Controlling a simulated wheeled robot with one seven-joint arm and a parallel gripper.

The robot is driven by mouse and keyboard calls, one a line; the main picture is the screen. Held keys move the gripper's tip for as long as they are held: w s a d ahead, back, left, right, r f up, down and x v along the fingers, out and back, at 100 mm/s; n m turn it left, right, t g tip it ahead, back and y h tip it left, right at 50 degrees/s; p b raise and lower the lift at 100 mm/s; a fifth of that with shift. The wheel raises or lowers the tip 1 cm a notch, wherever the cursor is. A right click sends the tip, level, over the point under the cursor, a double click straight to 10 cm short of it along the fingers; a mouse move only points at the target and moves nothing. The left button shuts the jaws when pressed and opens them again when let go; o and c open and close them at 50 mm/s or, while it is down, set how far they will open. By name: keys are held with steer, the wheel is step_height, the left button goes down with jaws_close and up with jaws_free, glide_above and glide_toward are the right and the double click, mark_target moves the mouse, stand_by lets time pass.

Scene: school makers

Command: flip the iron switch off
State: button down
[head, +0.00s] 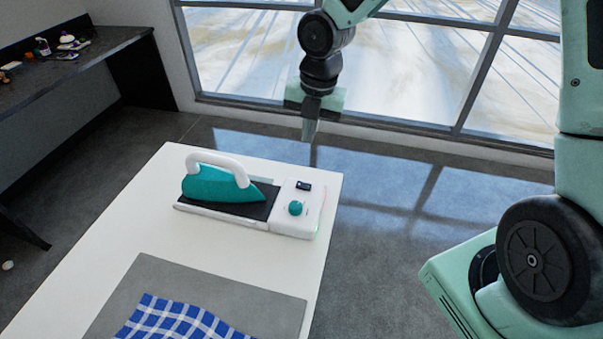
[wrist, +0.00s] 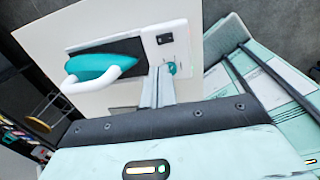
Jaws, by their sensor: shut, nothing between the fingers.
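A teal iron (head: 222,184) with a white handle rests on the dark plate of its white station (head: 297,222) near the far end of the white table. The station carries a small black switch (head: 304,186) and a teal knob (head: 295,208). My gripper (head: 309,138) is shut and empty, pointing down above and behind the station. In the wrist view my gripper (wrist: 158,88) reaches toward the station, with the iron (wrist: 105,65), the black switch (wrist: 165,38) and the teal knob (wrist: 172,68) beyond its tips. The switch's position is too small to tell.
A grey mat (head: 272,305) with a blue checked cloth (head: 180,322) lies on the white table (head: 115,270) nearer me. A dark counter (head: 60,72) with small items stands at the left. A large window (head: 410,70) is behind. Floor to the right is clear.

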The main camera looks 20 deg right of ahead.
mark_target(306, 186)
steer(key=f, duration=0.4)
steer(key=a+f, duration=0.1)
steer(key=f, duration=0.4)
steer(key=w+f+p, duration=0.1)
steer(key=f, duration=0.4)
steer(key=shift+a, duration=0.25)
steer(key=shift+f, duration=0.25)
steer(key=shift+s, duration=0.1)
steer(key=shift+s+d+r, duration=0.1)
steer(key=shift+s+d, duration=0.35)
steer(key=shift+d, duration=0.25)
